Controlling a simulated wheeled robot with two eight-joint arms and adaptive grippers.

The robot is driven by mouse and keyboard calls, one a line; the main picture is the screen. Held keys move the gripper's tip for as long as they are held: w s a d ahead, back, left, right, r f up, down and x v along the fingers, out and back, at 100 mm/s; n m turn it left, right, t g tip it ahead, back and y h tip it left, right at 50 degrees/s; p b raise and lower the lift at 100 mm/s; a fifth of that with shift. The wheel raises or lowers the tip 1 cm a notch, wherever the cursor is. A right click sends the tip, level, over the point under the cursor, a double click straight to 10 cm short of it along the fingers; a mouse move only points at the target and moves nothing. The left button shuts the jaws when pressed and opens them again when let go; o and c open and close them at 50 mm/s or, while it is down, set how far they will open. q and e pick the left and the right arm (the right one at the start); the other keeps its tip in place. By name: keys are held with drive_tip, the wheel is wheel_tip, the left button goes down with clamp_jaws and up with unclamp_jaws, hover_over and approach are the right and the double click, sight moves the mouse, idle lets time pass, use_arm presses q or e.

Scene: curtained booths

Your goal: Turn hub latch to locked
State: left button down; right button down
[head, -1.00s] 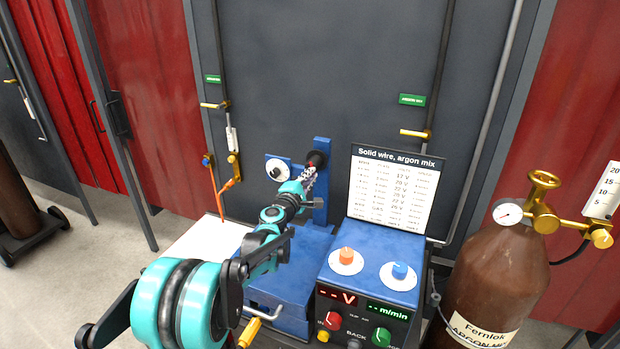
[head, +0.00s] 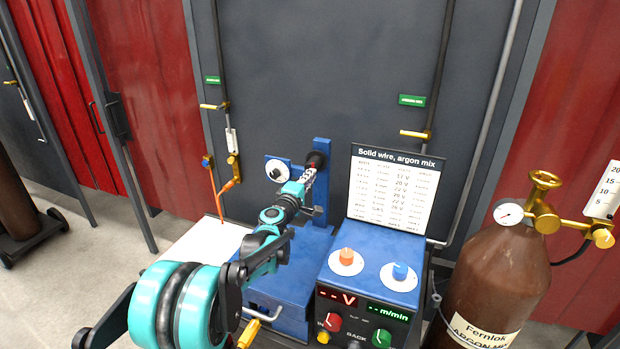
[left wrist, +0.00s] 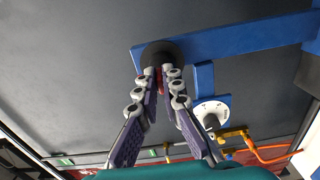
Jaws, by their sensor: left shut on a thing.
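The hub is a dark round piece (head: 317,158) on an upright blue post (head: 321,205) by the grey curtain. It also shows in the left wrist view as a black disc (left wrist: 162,53) on a blue bar (left wrist: 235,38). A small red part (left wrist: 158,82), which looks like the latch, sits at the hub between my fingers. My left gripper (head: 309,176) reaches up to the hub, its fingertips (left wrist: 163,76) shut on the red part. The fingers hide most of it, so its exact angle cannot be told. My right gripper is not in view.
A white dial with a black knob (head: 277,171) is close left of the hub. The blue welder box (head: 365,270) with knobs and a settings card (head: 394,186) stands to the right. A brown gas cylinder (head: 497,275) stands farther right. An orange hose (head: 221,203) hangs left.

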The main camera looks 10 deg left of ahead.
use_arm(q)
drive_tip(key=c, duration=1.7)
unclamp_jaws()
drive_tip(key=s, duration=0.4)
drive_tip(key=s+a, duration=0.1)
drive_tip(key=s, duration=0.3)
drive_tip(key=s+a, duration=0.1)
drive_tip(key=s, duration=0.3)
drive_tip(key=shift+a, duration=0.1)
drive_tip(key=shift+w, duration=0.1)
